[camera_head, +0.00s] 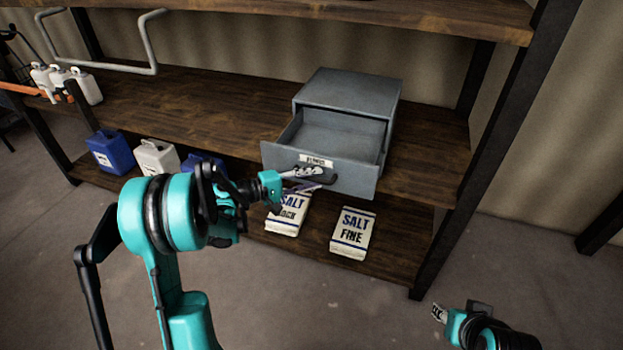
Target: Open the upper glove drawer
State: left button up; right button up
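A grey metal cabinet (350,92) stands on the middle shelf. Its drawer (352,178) is pulled well out toward me, and the inside that shows looks empty. The drawer front carries a white label (316,160), too small to read surely, and a dark handle (333,180). My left gripper (316,180) is at this handle, with its fingers overlapping it. Whether they are closed on it is unclear. No second drawer can be made out. My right gripper (439,313) is low at the right, away from the cabinet, and its fingers are too small to judge.
Below are two salt packs, one (288,213) partly behind my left gripper and one marked fine (353,232). Blue and white jugs (156,157) stand on the lower shelf. White bottles (85,87) are at the far left. A dark shelf post (490,150) rises on the right.

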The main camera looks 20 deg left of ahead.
pick_arm(q)
jog(key=v, duration=1.2)
dwell(0.4)
jog(key=s+d+m+g+y, duration=0.4)
jog(key=s+d, duration=0.3)
jog(key=d, duration=0.5)
jog(key=s+f+m+y, duration=0.2)
jog(key=s+m+y, duration=0.4)
jog(key=s, duration=0.7)
jog(key=shift+s+d+y, duration=0.25)
jog(key=shift+s+y, duration=0.05)
jog(key=shift+y, duration=0.8)
